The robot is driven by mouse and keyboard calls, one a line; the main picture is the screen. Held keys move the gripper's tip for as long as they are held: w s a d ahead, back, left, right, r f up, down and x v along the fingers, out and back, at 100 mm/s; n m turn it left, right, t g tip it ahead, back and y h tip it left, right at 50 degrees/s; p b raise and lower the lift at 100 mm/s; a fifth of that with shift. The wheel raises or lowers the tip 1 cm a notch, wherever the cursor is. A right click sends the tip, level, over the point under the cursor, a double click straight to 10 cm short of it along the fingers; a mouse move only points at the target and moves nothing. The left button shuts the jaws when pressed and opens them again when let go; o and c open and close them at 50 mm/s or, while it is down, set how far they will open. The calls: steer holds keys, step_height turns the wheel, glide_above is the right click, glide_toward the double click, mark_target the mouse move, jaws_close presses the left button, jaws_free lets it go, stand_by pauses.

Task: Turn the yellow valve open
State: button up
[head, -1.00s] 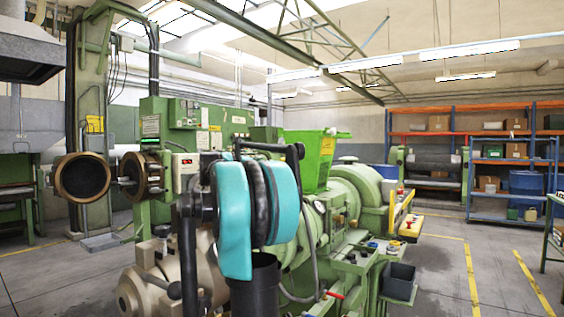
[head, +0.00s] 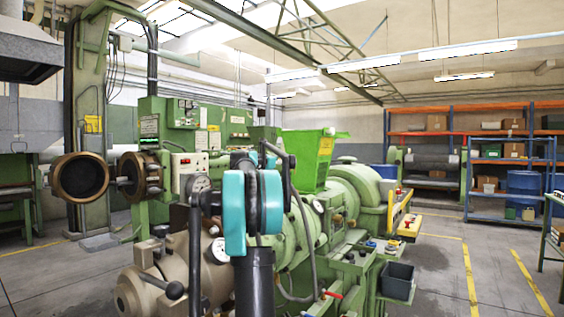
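No yellow valve can be made out for certain. A small yellow block (head: 410,226) with dark and red details sits at the right end of the green extruder (head: 345,195), too small to identify. A red-handled lever (head: 332,294) shows low on the extruder's front. My teal and black arm stands in front of the middle of the extruder and hides part of it. My gripper cannot be made out, so its opening and its distance from any valve do not show.
A beige motor-like housing (head: 150,287) stands at the lower left. A dark bin (head: 397,280) hangs at the extruder's right front. Blue and orange shelves (head: 508,165) stand at the back right. The floor (head: 440,270) with yellow lines is open on the right.

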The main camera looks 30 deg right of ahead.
jaws_close()
stand_by(0.3)
steer(key=shift+s+d+t, duration=0.1)
steer(key=shift+s+t, duration=0.05)
steer(key=shift+t, duration=0.25)
steer(key=s+d+n+t+y, duration=0.1)
steer(key=d+n+t+y, duration=0.2)
steer(key=n+y, duration=0.5)
steer(key=s+d+n+t+y, duration=0.1)
steer(key=d+n+t+y, duration=0.2)
steer(key=y, duration=1.2)
steer(key=shift+s+n+t, duration=0.15)
steer(key=shift+n+t, duration=1.45)
steer(key=shift+n, duration=1.7)
steer(key=shift+n+y, duration=0.3)
